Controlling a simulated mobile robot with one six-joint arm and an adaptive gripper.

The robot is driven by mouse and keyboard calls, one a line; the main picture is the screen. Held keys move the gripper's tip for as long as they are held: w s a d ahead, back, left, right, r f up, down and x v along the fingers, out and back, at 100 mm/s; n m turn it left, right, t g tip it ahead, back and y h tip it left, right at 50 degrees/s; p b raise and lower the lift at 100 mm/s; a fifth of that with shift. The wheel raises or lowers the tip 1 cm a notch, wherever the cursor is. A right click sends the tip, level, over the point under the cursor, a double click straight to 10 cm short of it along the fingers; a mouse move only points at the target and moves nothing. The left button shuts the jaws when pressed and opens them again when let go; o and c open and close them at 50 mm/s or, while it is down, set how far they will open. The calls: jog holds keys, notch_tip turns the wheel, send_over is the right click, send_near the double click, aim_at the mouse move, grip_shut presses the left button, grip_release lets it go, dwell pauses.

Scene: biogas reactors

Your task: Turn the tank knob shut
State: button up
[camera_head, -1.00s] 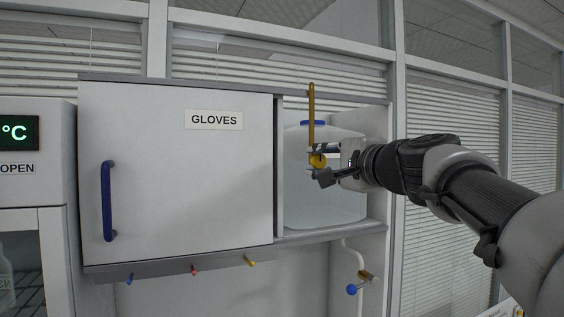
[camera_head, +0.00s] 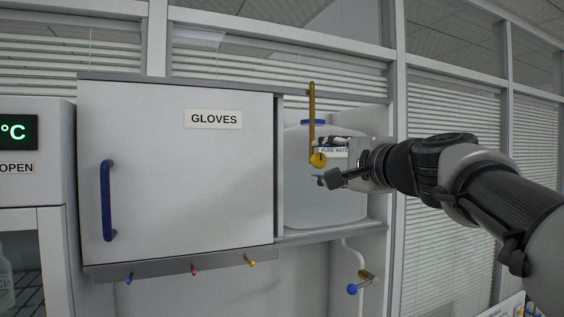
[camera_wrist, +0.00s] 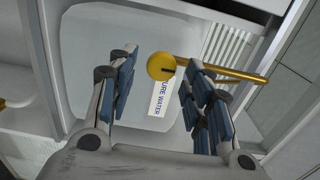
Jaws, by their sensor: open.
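A round yellow knob (camera_head: 318,160) with a dark slot shows in front of a translucent water tank (camera_head: 300,200) labelled "PURE WATER". A straight yellow bar (camera_head: 311,110) stands upright from the knob in the head view. My gripper (camera_head: 326,160) is open at the knob, coming from the right, with one finger above the knob's height and one below. In the wrist view the knob (camera_wrist: 160,67) appears between the two open fingertips, with gaps on both sides. The bar (camera_wrist: 225,72) runs right, passing behind the right finger. I cannot tell the knob's exact depth between the fingers.
A cabinet (camera_head: 170,180) marked "GLOVES" with a blue handle (camera_head: 107,200) stands left of the tank. Small coloured hooks hang beneath it. A white pipe with a blue-knobbed valve (camera_head: 352,289) is below the tank. The tank's shelf edge (camera_head: 330,233) lies under my gripper.

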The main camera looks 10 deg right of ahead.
jog(key=v, duration=0.6)
jog(key=shift+a, duration=0.1)
jog(key=s+a+f+n+g+b, duration=0.2)
jog(key=s+f+n+b, duration=0.15)
jog(key=f, duration=0.65)
jog(key=s+a+f+n+g+h+b, duration=0.1)
jog(key=s+a+f+n+g+b, duration=0.2)
jog(key=f, duration=0.8)
jog(key=s+a+f+n+g+b, duration=0.15)
jog(key=s+f, duration=0.35)
jog(key=f, duration=0.5)
jog(key=s+d+f+n+g+h+b, duration=0.2)
jog(key=s+f, duration=0.6)
jog(key=f, duration=0.5)
jog(key=s+d+f+n+g+h+b, duration=0.1)
jog(key=s+f+n+g+b, duration=0.3)
jog(key=s+f, duration=0.5)
notch_tip(320, 180, down, 5)
jog(key=shift+d+r+n+h+b, duration=0.2)
jog(key=shift+d+n+h+b, duration=0.15)
jog(key=shift+h, duration=0.45)
